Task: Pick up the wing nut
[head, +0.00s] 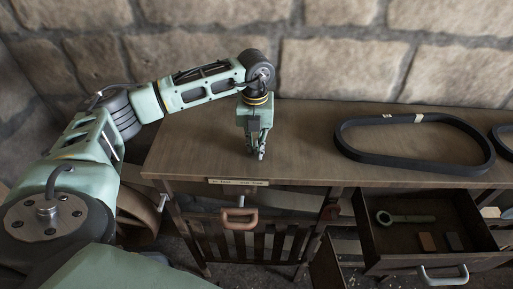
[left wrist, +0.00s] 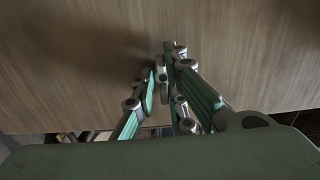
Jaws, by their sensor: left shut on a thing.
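My left gripper (head: 258,149) points down over the wooden tabletop near its front edge, left of the black belt. Its fingers are closed together on a small thing, taken to be the wing nut, which the fingers almost wholly hide. The left wrist view shows the same gripper (left wrist: 163,74) with its green and grey fingers close together above the bare wood. I cannot make out the shape of the wing nut there. My right gripper is not in view.
A black belt (head: 352,152) lies on the tabletop (head: 205,150), with part of another at the right edge. Below, an open drawer (head: 385,262) holds a wrench (head: 410,218) and small blocks. A stone wall stands behind. The tabletop's left part is clear.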

